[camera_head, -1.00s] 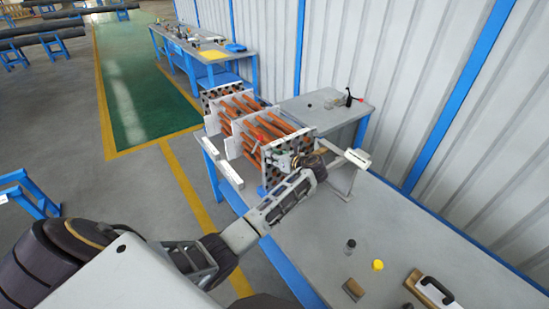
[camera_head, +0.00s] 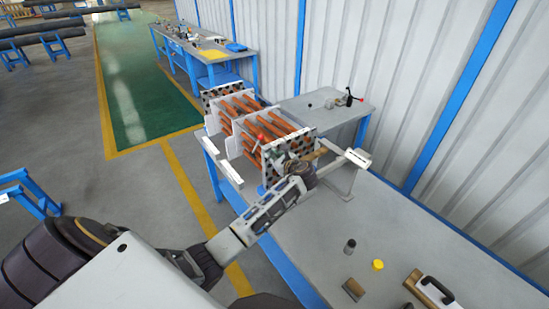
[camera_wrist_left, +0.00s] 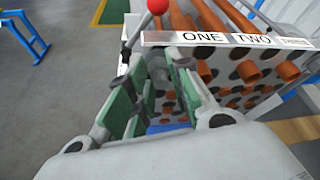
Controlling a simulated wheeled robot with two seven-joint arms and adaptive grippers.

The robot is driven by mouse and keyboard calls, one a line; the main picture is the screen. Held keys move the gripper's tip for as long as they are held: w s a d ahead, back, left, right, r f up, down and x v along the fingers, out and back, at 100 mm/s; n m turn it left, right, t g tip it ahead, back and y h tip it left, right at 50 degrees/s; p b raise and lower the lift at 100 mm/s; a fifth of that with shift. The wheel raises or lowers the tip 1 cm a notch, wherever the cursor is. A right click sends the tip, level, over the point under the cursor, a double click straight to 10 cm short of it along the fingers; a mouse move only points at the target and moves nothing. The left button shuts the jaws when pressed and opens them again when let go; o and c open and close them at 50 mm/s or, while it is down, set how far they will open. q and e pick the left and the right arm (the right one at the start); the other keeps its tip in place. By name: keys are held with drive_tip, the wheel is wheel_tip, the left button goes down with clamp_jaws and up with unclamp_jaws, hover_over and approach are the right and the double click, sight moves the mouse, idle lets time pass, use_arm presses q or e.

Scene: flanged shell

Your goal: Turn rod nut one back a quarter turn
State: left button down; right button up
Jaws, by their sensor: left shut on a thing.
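The shell stands on the bench as a bundle of orange tubes (camera_head: 238,105) between white perforated plates. Its near tube plate (camera_head: 291,148) faces my left gripper (camera_head: 298,168). In the left wrist view a white label strip (camera_wrist_left: 225,39) reads ONE and TWO along the plate's top edge. My left gripper's green-padded fingers (camera_wrist_left: 155,95) are at the plate, below and left of ONE. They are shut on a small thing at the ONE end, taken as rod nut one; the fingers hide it. My right gripper is not in view.
A white bracket (camera_head: 352,160) stands just right of the plate. A dark cylinder (camera_head: 349,246), a yellow cap (camera_head: 377,265), a brown block (camera_head: 353,288) and a black-handled tool (camera_head: 436,291) lie on the near bench. The bench (camera_head: 400,225) is clear between.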

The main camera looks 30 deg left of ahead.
use_arm(q)
drive_tip(key=shift+n, duration=0.3)
idle(0.4)
drive_tip(key=c, duration=1.3)
unclamp_jaws()
drive_tip(key=v, duration=1.2)
drive_tip(key=shift+s+a, duration=0.1)
drive_tip(key=shift+f, duration=0.1)
